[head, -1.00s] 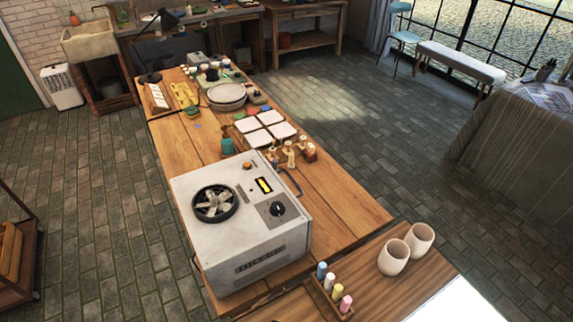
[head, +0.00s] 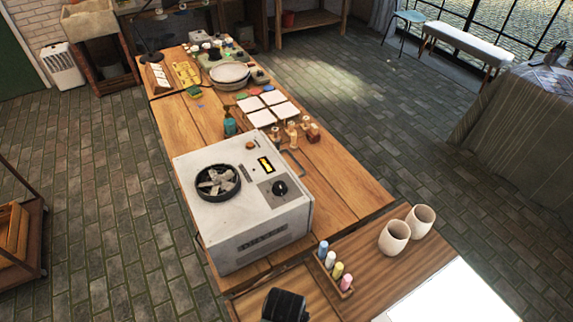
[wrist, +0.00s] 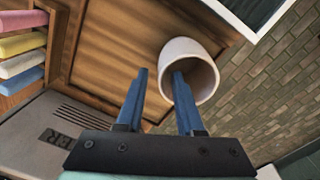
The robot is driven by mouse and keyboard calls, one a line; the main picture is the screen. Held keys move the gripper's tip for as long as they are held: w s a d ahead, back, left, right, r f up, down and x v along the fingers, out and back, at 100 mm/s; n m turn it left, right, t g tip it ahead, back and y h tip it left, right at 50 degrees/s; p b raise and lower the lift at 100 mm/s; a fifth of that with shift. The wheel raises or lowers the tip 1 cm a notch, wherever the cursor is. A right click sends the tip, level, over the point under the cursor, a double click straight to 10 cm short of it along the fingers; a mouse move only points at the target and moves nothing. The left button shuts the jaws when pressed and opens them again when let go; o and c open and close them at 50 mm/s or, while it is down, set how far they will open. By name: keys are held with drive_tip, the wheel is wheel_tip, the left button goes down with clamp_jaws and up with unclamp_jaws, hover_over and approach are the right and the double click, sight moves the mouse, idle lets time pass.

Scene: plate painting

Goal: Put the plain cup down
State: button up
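A pale plain cup (wrist: 183,54) shows in the wrist view, over or on the wooden board, with its mouth toward the lower right. My gripper (wrist: 160,72) has its two blue fingers apart, with bare wood showing between them. The right finger overlaps the cup's mouth and rim; the left finger is clear of its side. I cannot tell whether the right finger touches the cup, or whether the cup rests on the board.
A grey kiln (head: 240,215) stands beside the near table. A tray of coloured sticks (head: 337,270) and a white panel (head: 450,297) lie on that table. In the wrist view the table edge and brick floor (wrist: 262,92) are close to the cup.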

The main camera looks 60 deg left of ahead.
drive_tip(key=w+r+m+t+y, duration=0.1)
drive_tip(key=w+r+m+t, duration=0.25)
drive_tip(key=w+r, duration=0.65)
drive_tip(key=w+r+m+t+y, duration=0.2)
drive_tip(key=w+r+m+t, duration=0.3)
drive_tip(key=r, duration=1)
drive_tip(key=w+r+m+t+y, duration=0.1)
drive_tip(key=w+r+m+t, duration=0.15)
drive_tip(key=w+r, duration=0.85)
drive_tip(key=d+r+m+t+h, duration=0.1)
drive_tip(key=d+r+m+t, duration=0.3)
drive_tip(key=r, duration=0.8)
drive_tip(key=d+r+m+t, duration=0.2)
drive_tip(key=d+r+t, duration=0.35)
drive_tip(key=r, duration=0.65)
drive_tip(key=s+d+r+m+t+h, duration=0.2)
drive_tip(key=s+d+r+m+t, duration=0.15)
drive_tip(key=s+r, duration=0.4)
drive_tip(key=s+d+r+m+t+h, duration=0.25)
drive_tip(key=s+d+r, duration=0.2)
drive_tip(key=r, duration=0.55)
drive_tip(key=shift+n+y, duration=0.4)
drive_tip(key=shift+y, duration=0.25)
drive_tip(key=f+b, duration=0.3)
drive_tip(key=w+f+b, duration=0.1)
drive_tip(key=shift+d+f, duration=0.2)
drive_tip(key=shift+f, duration=0.15)
